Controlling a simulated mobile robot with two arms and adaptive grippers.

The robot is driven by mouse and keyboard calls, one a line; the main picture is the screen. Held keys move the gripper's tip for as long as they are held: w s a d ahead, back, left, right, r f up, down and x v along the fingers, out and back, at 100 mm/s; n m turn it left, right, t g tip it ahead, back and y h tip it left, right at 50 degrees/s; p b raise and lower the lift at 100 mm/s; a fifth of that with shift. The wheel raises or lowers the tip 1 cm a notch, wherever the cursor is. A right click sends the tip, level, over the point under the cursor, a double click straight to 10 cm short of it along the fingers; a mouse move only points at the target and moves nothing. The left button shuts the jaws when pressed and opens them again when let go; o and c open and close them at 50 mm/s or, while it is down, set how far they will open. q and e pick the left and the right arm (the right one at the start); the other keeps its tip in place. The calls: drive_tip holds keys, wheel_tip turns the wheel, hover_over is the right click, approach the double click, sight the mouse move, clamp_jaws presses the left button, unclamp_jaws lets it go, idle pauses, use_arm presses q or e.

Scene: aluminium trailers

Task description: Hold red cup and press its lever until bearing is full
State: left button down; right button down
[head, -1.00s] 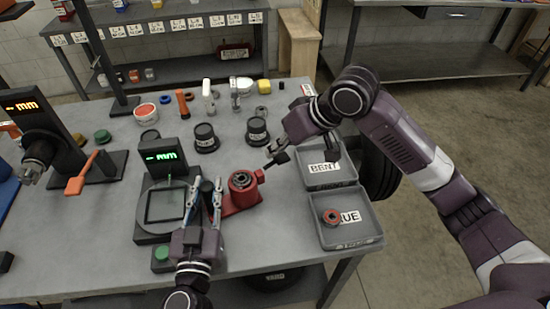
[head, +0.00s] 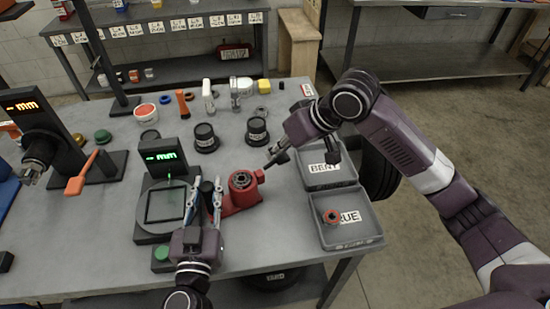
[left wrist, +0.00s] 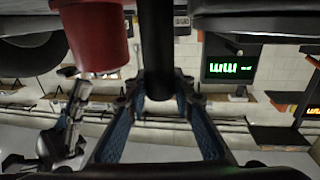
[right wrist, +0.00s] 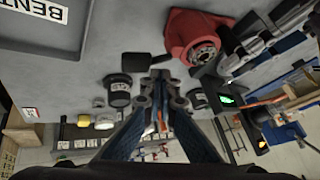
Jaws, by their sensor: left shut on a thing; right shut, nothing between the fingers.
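The red cup (head: 243,192) stands on the grey table with a bearing (head: 240,180) in its top. A dark upright post (left wrist: 155,50) is between my left fingers. My left gripper (head: 207,190) is shut on it, left of the red body, which also shows in the left wrist view (left wrist: 95,35). The black lever (right wrist: 140,62) sticks out from the cup toward my right gripper (right wrist: 163,80). The right gripper is shut and empty, with its tips close by the lever's paddle; I cannot tell if they touch.
A gauge with a green display (head: 165,157) stands left of the cup. Grey trays marked BENT (head: 325,180) and TRUE (head: 345,238) lie on the right; a red ring (head: 331,216) is in the TRUE one. Black round pots (head: 205,138) stand behind the cup.

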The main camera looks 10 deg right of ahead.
sight(268, 167)
drive_tip(key=shift+d+f, duration=0.2)
drive_tip(key=shift+f, duration=0.4)
drive_tip(key=shift+d+f, duration=0.2)
drive_tip(key=shift+f, duration=0.4)
idle(1.3)
drive_tip(key=shift+r, duration=0.1)
drive_tip(key=shift+s+a+r, duration=0.1)
drive_tip(key=shift+a+r, duration=0.15)
drive_tip(key=shift+r, duration=0.5)
drive_tip(key=shift+a+r, duration=0.2)
drive_tip(key=shift+r, duration=0.5)
drive_tip(key=shift+r, duration=0.1)
drive_tip(key=shift+s+a+r, duration=0.1)
drive_tip(key=shift+a+r, duration=0.15)
drive_tip(key=shift+r, duration=0.55)
drive_tip(key=shift+s+a+r, duration=0.1)
drive_tip(key=shift+a+r, duration=0.15)
drive_tip(key=shift+r, duration=0.5)
drive_tip(key=shift+a+r, duration=0.25)
drive_tip(key=shift+r, duration=0.55)
drive_tip(key=shift+r, duration=0.1)
drive_tip(key=r, duration=0.1)
drive_tip(key=a+r, duration=0.1)
drive_tip(key=r, duration=0.1)
drive_tip(key=shift+s+r, duration=0.1)
drive_tip(key=shift+r, duration=0.15)
